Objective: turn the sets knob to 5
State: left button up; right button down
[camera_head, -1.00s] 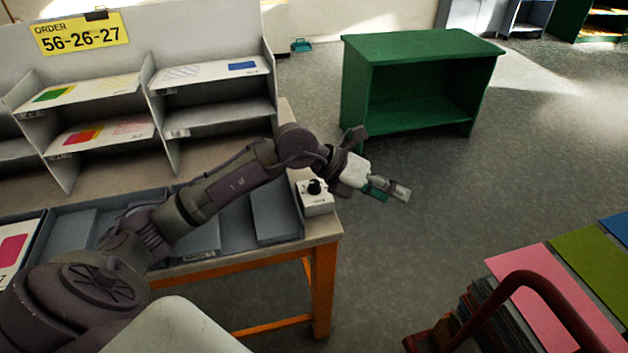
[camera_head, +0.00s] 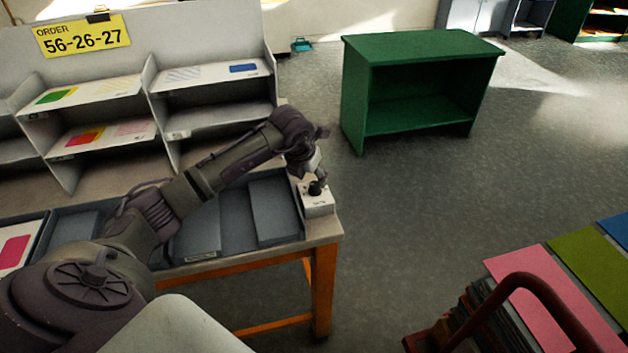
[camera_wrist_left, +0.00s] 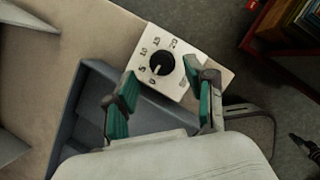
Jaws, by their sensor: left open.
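The sets knob (camera_wrist_left: 162,64) is a round black dial on a small white box (camera_wrist_left: 181,45) with the numbers 0, 5, 10, 15 and 20 around it. Its white mark seems to point toward 0. In the head view the knob (camera_head: 316,188) and its box (camera_head: 319,208) stand at the table's right corner. My left gripper (camera_head: 314,181) hangs just above the knob. In the wrist view my left gripper (camera_wrist_left: 160,78) is open, with one green-padded finger on each side of the knob; I cannot tell whether they touch it.
A grey tray (camera_head: 225,259) with compartments lies left of the box on the table (camera_head: 325,230). Grey shelves (camera_head: 212,118) with cards stand behind. A green cabinet (camera_head: 425,45) and a cart with coloured sheets (camera_head: 545,290) stand to the right, with open floor between.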

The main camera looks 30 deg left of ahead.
aim_at(315, 184)
pick_arm(q)
jog(key=shift+x, duration=1.8)
grip_shut()
